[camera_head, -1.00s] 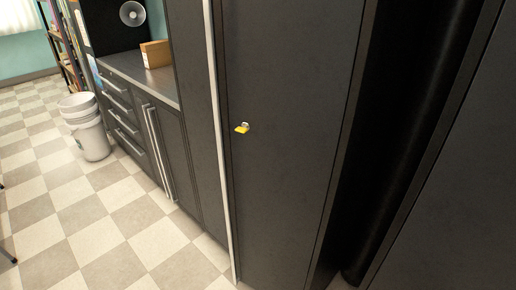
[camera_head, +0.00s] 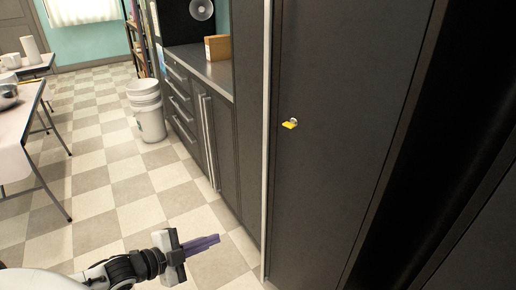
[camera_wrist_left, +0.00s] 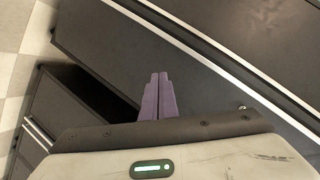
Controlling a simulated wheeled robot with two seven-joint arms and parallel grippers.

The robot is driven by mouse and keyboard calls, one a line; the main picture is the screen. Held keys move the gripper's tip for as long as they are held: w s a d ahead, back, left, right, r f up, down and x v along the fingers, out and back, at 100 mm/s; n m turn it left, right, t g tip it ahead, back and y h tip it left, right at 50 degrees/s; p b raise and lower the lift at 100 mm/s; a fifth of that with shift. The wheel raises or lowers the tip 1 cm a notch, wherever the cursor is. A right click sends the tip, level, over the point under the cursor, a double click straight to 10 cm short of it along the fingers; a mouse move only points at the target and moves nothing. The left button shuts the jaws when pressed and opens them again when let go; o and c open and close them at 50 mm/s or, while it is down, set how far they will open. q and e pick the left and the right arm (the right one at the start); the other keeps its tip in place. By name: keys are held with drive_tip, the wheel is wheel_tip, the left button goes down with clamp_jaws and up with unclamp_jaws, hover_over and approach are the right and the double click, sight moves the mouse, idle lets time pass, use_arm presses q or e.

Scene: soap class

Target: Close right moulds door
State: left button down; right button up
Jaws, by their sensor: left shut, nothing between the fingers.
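A tall dark door (camera_head: 340,120) with a pale strip down its left edge fills much of the right half of the head view. A yellow tag at a small round lock (camera_head: 290,123) is on its face. I cannot tell for sure whether this is the right moulds door. My left gripper (camera_head: 217,240) is at the lower middle, left of the door's pale edge, its purple fingers together and empty. In the left wrist view the fingers (camera_wrist_left: 160,78) show in front of a dark panel (camera_wrist_left: 110,60); contact cannot be told. My right gripper is not in view.
Right of the door is a deep black gap, then another dark panel (camera_head: 475,245). A low drawer unit with a grey worktop (camera_head: 215,78) and a box (camera_head: 218,48) stands behind. White buckets (camera_head: 150,120) stand beside it. A table (camera_head: 12,130) is at left. The checkered floor between is clear.

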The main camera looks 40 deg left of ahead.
use_arm(q)
drive_tip(key=w+a+r+m+t+h+b, duration=0.1)
drive_tip(key=w+a+r+m+t+h, duration=0.15)
drive_tip(key=w+r+m, duration=0.45)
drive_tip(key=w+a+r+m+t+h+b, duration=0.1)
drive_tip(key=w+a+r+m, duration=0.15)
drive_tip(key=r, duration=0.95)
drive_tip(key=a+b+x, duration=0.1)
drive_tip(key=b+x, duration=0.2)
drive_tip(key=x, duration=1.1)
drive_tip(key=shift+f+b, duration=0.2)
drive_tip(key=shift+b, duration=0.15)
drive_tip(key=shift+w, duration=0.15)
